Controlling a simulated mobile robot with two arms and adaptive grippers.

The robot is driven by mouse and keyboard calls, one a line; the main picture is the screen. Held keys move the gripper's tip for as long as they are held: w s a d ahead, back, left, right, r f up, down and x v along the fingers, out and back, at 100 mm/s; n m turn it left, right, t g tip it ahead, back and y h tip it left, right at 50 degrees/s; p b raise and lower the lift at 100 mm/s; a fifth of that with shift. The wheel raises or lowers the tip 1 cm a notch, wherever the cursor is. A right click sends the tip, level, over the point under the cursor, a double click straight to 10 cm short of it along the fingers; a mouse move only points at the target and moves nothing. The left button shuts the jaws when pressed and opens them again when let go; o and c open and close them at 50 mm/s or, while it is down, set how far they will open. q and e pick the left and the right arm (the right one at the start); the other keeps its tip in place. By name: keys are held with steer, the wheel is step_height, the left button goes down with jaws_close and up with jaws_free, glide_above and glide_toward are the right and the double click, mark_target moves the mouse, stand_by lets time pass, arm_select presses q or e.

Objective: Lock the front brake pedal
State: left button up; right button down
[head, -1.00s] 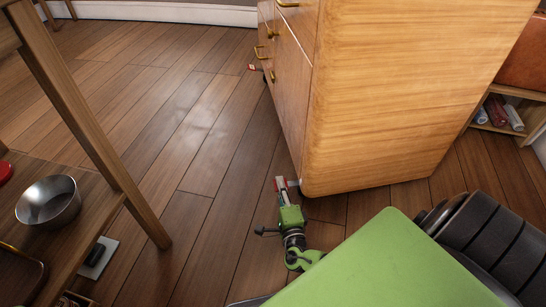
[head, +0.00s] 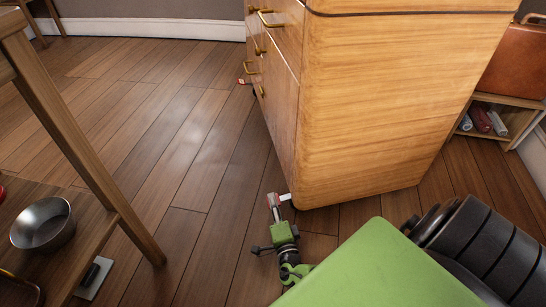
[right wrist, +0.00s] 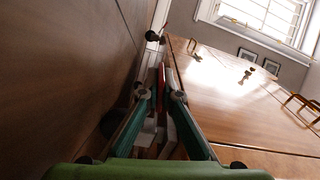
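A wooden cabinet (head: 385,110) with brass handles stands on the floor; it also shows in the right wrist view (right wrist: 235,105). A small red pedal tip (head: 240,82) sticks out under its far end. My right gripper (head: 273,199) is low at the cabinet's near bottom corner, beside a small white piece (head: 286,197). In the right wrist view my gripper's fingers (right wrist: 162,70) converge and look shut at the tips. A red piece (right wrist: 161,80) shows between or just behind them; I cannot tell whether they touch it. My left gripper is out of view.
A wooden table leg (head: 85,130) and a low shelf with a metal bowl (head: 42,224) stand at left. A small shelf with rolled items (head: 481,121) is at the right, behind the cabinet. The floor (head: 150,130) between is clear.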

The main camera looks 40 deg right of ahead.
steer(key=c, duration=2.2)
jaws_free()
steer(key=shift+f, duration=0.1)
steer(key=shift+c, duration=0.2)
steer(key=v, duration=0.7)
steer(key=shift+s+a, duration=0.2)
steer(key=shift+s, duration=0.05)
